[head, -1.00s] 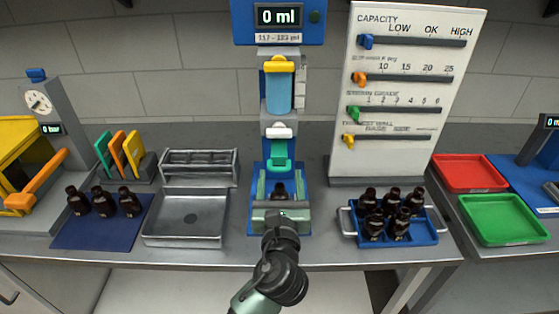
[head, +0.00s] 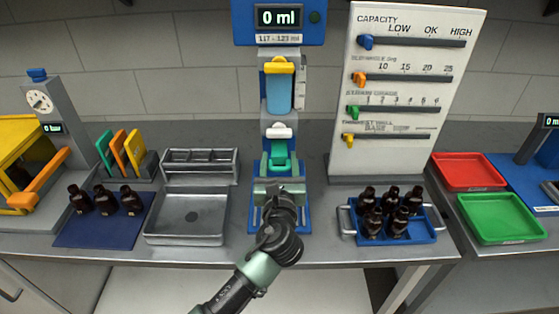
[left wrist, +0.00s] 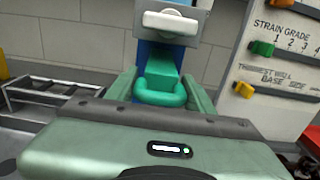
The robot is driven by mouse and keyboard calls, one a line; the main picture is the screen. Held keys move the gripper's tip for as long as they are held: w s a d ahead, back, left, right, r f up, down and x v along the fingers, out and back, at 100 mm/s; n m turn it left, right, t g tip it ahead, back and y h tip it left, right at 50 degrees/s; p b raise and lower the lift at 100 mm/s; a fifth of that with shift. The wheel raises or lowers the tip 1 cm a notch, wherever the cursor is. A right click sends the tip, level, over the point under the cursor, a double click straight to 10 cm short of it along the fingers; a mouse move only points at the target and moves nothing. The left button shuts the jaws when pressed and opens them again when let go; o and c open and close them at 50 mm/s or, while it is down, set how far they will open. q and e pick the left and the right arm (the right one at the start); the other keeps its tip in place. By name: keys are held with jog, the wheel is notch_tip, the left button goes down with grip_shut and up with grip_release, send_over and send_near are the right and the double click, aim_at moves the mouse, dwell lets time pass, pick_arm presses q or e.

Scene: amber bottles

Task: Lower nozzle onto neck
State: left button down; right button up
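The filling stand (head: 268,105) has a blue column with a clear blue cylinder, a white handle (head: 279,132) and a green nozzle piece (head: 280,160) below it. My left gripper (head: 280,172) is in front of the stand at the green piece. In the left wrist view its green fingers (left wrist: 160,88) stand apart, one on each side of the green piece (left wrist: 160,92), with the white handle (left wrist: 171,22) above. I cannot tell if they touch it. The bottle at the stand's base is hidden behind my gripper. My right gripper is not in view.
A blue tray (head: 345,222) with several amber bottles stands to the right. A metal tray (head: 187,218) and rack (head: 200,166) stand to the left, beyond them a blue mat (head: 88,238) with three bottles. The slider board (head: 400,165) rises close on the right.

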pick_arm(q)
notch_tip(320, 180, down, 8)
jog(key=b, duration=0.3)
jog(key=shift+r+b, duration=0.25)
jog(key=shift+b, duration=0.15)
jog(key=c, duration=0.9)
grip_release()
jog(key=shift+d, duration=0.1)
jog(key=shift+o, duration=0.2)
jog(key=shift+s, duration=0.1)
jog(key=s+b, duration=0.1)
jog(key=s, duration=0.6)
jog(key=shift+s, duration=0.35)
